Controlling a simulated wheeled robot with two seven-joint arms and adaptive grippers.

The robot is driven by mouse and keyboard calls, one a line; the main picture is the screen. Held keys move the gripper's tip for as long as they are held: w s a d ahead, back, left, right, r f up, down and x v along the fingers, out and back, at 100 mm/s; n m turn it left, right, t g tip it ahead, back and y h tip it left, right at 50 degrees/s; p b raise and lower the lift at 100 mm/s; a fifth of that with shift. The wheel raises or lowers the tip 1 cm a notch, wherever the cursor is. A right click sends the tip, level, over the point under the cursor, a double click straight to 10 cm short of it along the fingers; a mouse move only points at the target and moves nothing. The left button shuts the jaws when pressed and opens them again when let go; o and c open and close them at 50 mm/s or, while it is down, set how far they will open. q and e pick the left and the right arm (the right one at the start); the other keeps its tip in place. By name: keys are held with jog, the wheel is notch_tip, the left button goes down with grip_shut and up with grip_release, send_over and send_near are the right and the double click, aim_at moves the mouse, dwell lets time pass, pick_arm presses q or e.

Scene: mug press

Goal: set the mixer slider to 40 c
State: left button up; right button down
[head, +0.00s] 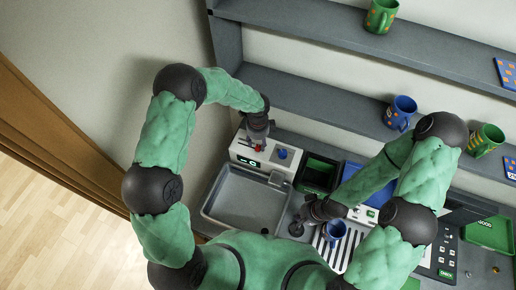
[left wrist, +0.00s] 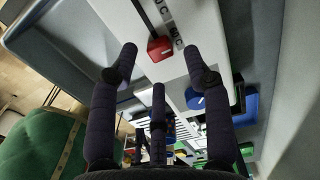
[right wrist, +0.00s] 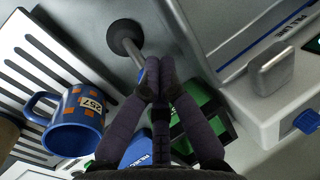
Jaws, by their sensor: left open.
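The mixer (head: 262,157) is a white box behind the sink, with a small lit display. Its red slider knob (left wrist: 160,48) sits in a dark slot beside printed marks ending in C; the numbers are not clearly readable. In the head view the red knob (head: 259,148) shows just below my left gripper (head: 257,138). In the left wrist view my left gripper (left wrist: 119,62) is open, with the knob between its spread fingers but beyond the tips. My right gripper (right wrist: 153,88) has its fingertips together beside a metal rod with a black round end.
A blue knob (head: 282,154) is on the mixer, right of the slider. The grey sink (head: 214,205) lies in front. A blue mug with orange squares (right wrist: 73,133) stands on a slatted rack near my right gripper. Shelves with mugs (head: 402,110) run behind.

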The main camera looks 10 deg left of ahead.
aim_at(258, 147)
pick_arm(q)
notch_tip(258, 147, down, 3)
jog(key=shift+f+b, duration=0.2)
jog(key=shift+b, duration=0.5)
jog(key=shift+r, duration=0.1)
jog(key=shift+c, duration=1.1)
grip_shut()
jog(key=shift+w+a, duration=0.2)
jog(key=shift+a, duration=0.85)
jog(key=shift+w+a, duration=0.15)
jog(key=shift+a, duration=0.85)
jog(key=shift+o, duration=1.1)
grip_release()
jog(key=shift+d, duration=0.1)
